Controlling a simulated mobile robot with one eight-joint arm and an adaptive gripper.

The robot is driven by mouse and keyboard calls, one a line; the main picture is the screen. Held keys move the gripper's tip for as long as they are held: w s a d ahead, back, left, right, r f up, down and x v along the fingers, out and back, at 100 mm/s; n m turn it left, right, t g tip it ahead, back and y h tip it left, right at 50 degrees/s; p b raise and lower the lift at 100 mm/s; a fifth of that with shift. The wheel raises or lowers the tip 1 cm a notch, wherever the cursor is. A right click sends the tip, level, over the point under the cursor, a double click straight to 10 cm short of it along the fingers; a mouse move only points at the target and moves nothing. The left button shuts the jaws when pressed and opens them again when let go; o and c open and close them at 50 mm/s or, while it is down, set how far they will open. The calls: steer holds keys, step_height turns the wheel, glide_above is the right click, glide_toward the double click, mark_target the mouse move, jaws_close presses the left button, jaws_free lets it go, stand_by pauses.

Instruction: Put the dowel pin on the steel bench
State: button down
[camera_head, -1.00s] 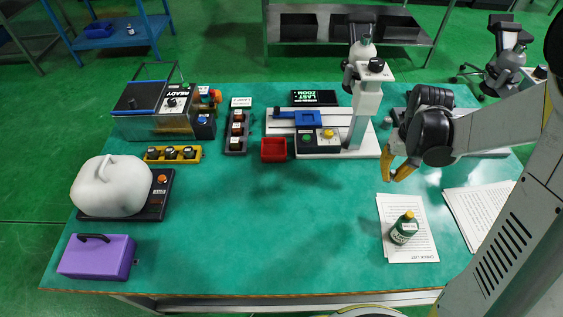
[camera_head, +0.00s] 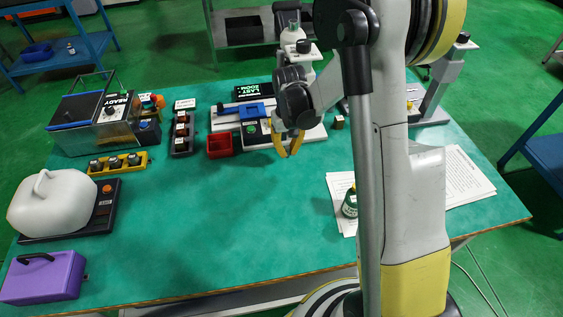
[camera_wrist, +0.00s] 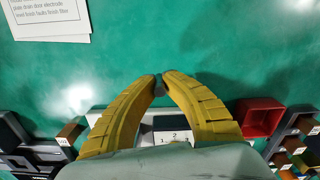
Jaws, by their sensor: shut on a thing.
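My gripper (camera_head: 287,149) hangs above the green-topped table, in front of a white instrument. In the wrist view its two yellow fingers (camera_wrist: 160,86) close around a small grey piece (camera_wrist: 159,90) at their tips, which looks like the dowel pin; most of it is hidden by the fingers. In the head view the pin is too small to tell. A grey metal bench with dark bins, seemingly the steel bench (camera_head: 222,45), stands behind the table at the top, partly cut off and partly hidden by my arm.
The table (camera_head: 230,215) has a clear middle. A red bin (camera_head: 220,146) is left of my gripper. A green bottle (camera_head: 350,203) stands on papers at right, beside my arm. A white canister (camera_head: 50,203) and a purple box (camera_head: 42,277) are at left. Blue benches stand at both sides.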

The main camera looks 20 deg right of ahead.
mark_target(283, 165)
steer(key=shift+w+a+f, duration=0.45)
steer(key=shift+w, duration=0.15)
steer(key=shift+f+b, duration=1.05)
steer(key=shift+f, duration=0.9)
steer(key=shift+f, duration=0.2)
steer(key=c, duration=1.6)
jaws_free()
steer(key=shift+o, duration=0.2)
steer(key=shift+r, duration=0.15)
